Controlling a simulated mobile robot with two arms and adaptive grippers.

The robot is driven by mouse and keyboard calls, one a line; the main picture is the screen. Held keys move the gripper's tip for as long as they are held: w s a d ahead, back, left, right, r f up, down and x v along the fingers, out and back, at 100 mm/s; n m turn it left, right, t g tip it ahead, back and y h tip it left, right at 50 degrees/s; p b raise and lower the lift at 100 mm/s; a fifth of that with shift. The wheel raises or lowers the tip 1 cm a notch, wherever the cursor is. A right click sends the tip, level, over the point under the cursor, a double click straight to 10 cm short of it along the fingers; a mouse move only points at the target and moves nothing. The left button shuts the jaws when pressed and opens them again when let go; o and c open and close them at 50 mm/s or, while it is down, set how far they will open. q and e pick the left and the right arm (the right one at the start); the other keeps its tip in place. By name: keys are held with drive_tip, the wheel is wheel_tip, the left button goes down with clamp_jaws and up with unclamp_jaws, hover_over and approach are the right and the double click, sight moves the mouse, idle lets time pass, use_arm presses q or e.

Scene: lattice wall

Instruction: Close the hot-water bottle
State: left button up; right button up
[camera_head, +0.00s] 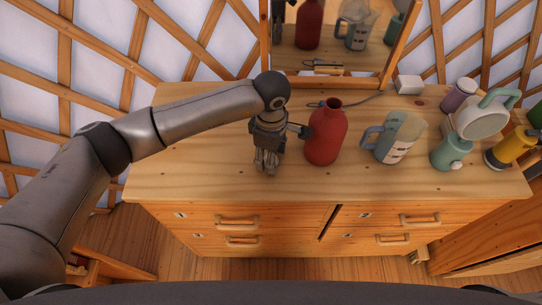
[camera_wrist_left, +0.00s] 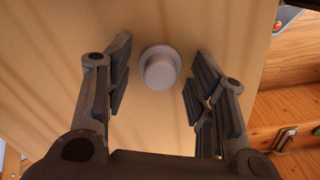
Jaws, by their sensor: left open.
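The red hot-water bottle (camera_head: 325,136) stands upright on the wooden dresser top, its neck open with a dark mouth and no stopper in it. My left gripper (camera_head: 267,167) points down at the dresser top just left of the bottle. In the left wrist view my left gripper (camera_wrist_left: 160,60) is open, its fingers spread to either side of a small pale grey round stopper (camera_wrist_left: 159,69) on the wood. The stopper is apart from both fingers in that picture. In the head view the gripper hides the stopper. My right gripper is not in view.
A clear measuring jug (camera_head: 397,138) stands right of the bottle. A mint jar (camera_head: 451,152), a pale kettle (camera_head: 481,118), a purple-grey cup (camera_head: 459,95) and a yellow flask (camera_head: 508,149) crowd the right end. A mirror (camera_head: 334,50) stands behind. The dresser's left part (camera_head: 190,165) is clear.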

use_arm(q)
drive_tip(key=c, duration=0.8)
drive_tip(key=shift+r, duration=0.15)
drive_tip(key=shift+r, duration=0.3)
wheel_tip(320, 180, up, 2)
drive_tip(key=shift+r+b, duration=0.15)
drive_tip(key=shift+b, duration=0.25)
drive_tip(key=shift+s+d+r+b, duration=0.75)
drive_tip(key=shift+s+d+r, duration=0.5)
drive_tip(key=shift+s+r, duration=0.6)
drive_tip(key=shift+s+d+r+b, duration=0.7)
drive_tip(key=shift+s+d+r, duration=0.7)
drive_tip(key=shift+s, duration=0.7)
drive_tip(key=shift+s+d+r+b, duration=0.75)
drive_tip(key=shift+s+d+r, duration=0.4)
drive_tip(key=shift+s+r, duration=0.7)
